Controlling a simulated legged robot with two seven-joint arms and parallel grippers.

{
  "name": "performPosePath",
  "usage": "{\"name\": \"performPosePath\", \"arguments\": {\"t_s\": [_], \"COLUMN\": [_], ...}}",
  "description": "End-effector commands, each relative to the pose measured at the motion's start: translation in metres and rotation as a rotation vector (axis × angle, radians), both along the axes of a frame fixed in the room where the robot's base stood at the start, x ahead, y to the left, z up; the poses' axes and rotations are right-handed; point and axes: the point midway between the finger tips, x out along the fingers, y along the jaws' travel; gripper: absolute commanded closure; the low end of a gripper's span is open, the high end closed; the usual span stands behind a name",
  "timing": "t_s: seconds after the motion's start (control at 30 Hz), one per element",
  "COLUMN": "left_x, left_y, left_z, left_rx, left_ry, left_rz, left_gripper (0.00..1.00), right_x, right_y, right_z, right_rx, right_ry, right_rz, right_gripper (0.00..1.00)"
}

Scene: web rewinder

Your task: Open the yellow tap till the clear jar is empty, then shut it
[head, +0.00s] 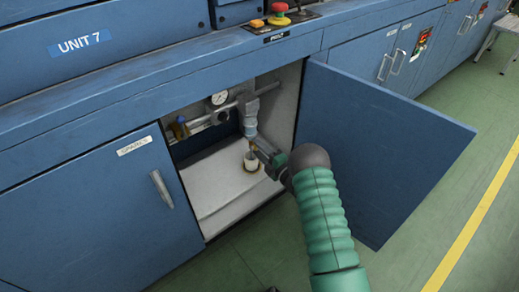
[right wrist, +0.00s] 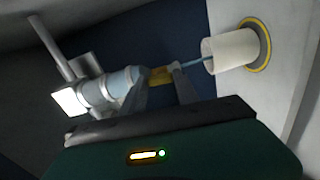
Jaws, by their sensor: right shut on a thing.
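The clear jar (head: 249,128), a pale bluish bowl, hangs under the pipe inside the open cabinet. In the right wrist view the jar (right wrist: 122,84) shows on its side; I cannot tell its liquid level. The yellow tap (right wrist: 160,76) is at the jar's lower end. My right gripper (right wrist: 158,82) is shut on the tap, one finger on each side. In the head view my right gripper (head: 256,148) reaches in below the jar. A thin bluish line (right wrist: 190,64), stream or tube, runs from the tap into a white cup (right wrist: 230,51). My left gripper is not in view.
The white cup (head: 251,163) stands on the pale cabinet floor (head: 215,185). A round gauge (head: 219,98) and a grey pipe (head: 205,121) are above. The opened blue door (head: 385,145) stands right of my arm. The left door (head: 100,205) is shut.

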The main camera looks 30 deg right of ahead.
Motion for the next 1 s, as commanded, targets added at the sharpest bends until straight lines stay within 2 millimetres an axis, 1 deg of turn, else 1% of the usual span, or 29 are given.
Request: {"name": "performPosePath", "arguments": {"t_s": [0.03, 0.3, 0.73, 0.77, 0.9, 1.0], "left_x": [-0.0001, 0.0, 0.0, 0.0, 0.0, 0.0], "left_y": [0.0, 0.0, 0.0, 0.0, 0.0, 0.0], "left_z": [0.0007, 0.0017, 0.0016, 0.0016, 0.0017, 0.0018], "left_rx": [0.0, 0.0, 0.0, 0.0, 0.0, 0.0], "left_ry": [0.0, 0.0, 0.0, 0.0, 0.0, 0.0], "left_rz": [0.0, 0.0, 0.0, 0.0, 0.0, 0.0], "left_gripper": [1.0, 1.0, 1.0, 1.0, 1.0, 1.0], "right_x": [-0.0016, -0.0019, -0.002, -0.0021, -0.0017, -0.0013], "right_y": [0.0035, 0.0036, 0.0043, 0.0043, 0.0036, 0.0028], "right_z": [-0.0049, -0.0062, -0.0076, -0.0077, -0.0064, -0.0047], "right_rx": [-0.017, -0.081, -0.088, -0.088, -0.088, -0.088], "right_ry": [0.01, 0.006, 0.009, 0.009, 0.006, 0.002], "right_rz": [0.007, 0.007, 0.008, 0.008, 0.007, 0.005], "right_gripper": [1.0, 1.0, 1.0, 0.61, 0.43, 0.42]}}
